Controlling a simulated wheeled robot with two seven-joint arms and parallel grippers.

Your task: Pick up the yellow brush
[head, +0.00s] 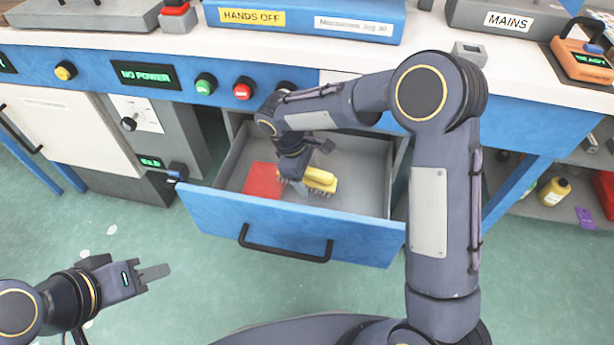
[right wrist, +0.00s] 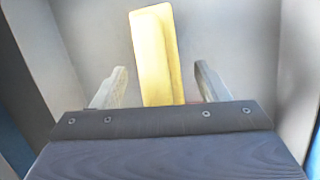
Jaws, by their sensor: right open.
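The yellow brush (head: 321,181) lies in the open drawer (head: 372,180), to the right of a flat red item (head: 262,181). My right gripper (head: 297,186) reaches down into the drawer at the brush's left end. In the right wrist view the yellow brush (right wrist: 158,55) lies between the two spread fingers of my right gripper (right wrist: 158,88), with a gap on each side. The near end of the brush is hidden behind the gripper body. My left gripper (head: 155,273) is over the floor at the lower left, away from the drawer; its jaw gap is not clear.
The drawer's blue front (head: 290,225) with a black handle (head: 285,246) stands out from the blue workbench. Drawer walls surround my right gripper. Buttons (head: 242,90) line the bench front above.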

